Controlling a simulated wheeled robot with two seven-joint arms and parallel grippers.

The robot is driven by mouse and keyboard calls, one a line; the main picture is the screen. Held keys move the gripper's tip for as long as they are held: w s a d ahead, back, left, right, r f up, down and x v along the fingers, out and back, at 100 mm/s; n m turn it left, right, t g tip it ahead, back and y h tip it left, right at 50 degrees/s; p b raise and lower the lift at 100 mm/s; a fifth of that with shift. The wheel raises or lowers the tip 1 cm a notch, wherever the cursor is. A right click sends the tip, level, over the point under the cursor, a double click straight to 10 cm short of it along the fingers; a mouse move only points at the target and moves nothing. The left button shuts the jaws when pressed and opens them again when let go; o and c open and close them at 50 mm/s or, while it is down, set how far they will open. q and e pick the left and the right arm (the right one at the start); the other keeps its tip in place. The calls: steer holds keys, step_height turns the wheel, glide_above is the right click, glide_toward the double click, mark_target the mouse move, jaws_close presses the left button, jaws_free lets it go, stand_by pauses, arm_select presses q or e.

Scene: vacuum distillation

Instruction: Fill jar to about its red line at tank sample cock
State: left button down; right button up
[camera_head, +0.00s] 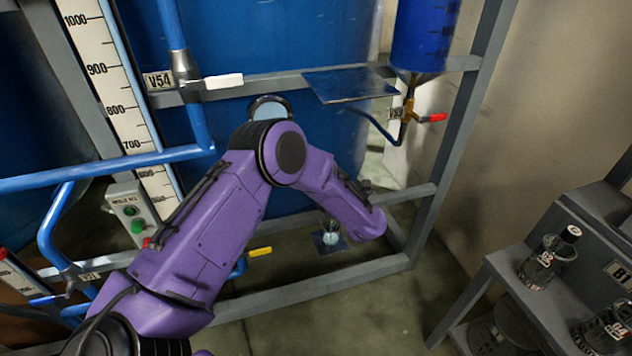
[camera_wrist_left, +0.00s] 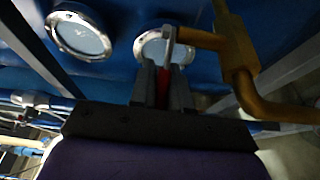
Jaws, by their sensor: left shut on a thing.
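A small clear jar (camera_head: 330,238) stands low on a small blue-grey plate (camera_head: 329,248) in front of the blue tank (camera_head: 265,40). Something pale shows in it; its red line and fill level are too small to tell. In the left wrist view a brass-coloured cock pipe (camera_wrist_left: 238,62) bends down near the tank wall. My left gripper (camera_wrist_left: 164,85) is shut on a red handle (camera_wrist_left: 163,88) beside this pipe. In the head view my purple left arm hides that gripper and the cock. My right gripper is not in view.
A valve with a red handle (camera_head: 432,118) sits under a blue vessel (camera_head: 424,35) at the upper right. A flat shelf plate (camera_head: 350,84) juts from the grey frame. Capped jars (camera_head: 547,262) stand on a rack at right.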

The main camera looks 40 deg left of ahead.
arm_select(q)
steer(key=c, duration=1.2)
jaws_free()
steer(key=shift+d, duration=0.1)
steer(key=shift+b+v, duration=1.1)
steer(key=shift+v, duration=4.15)
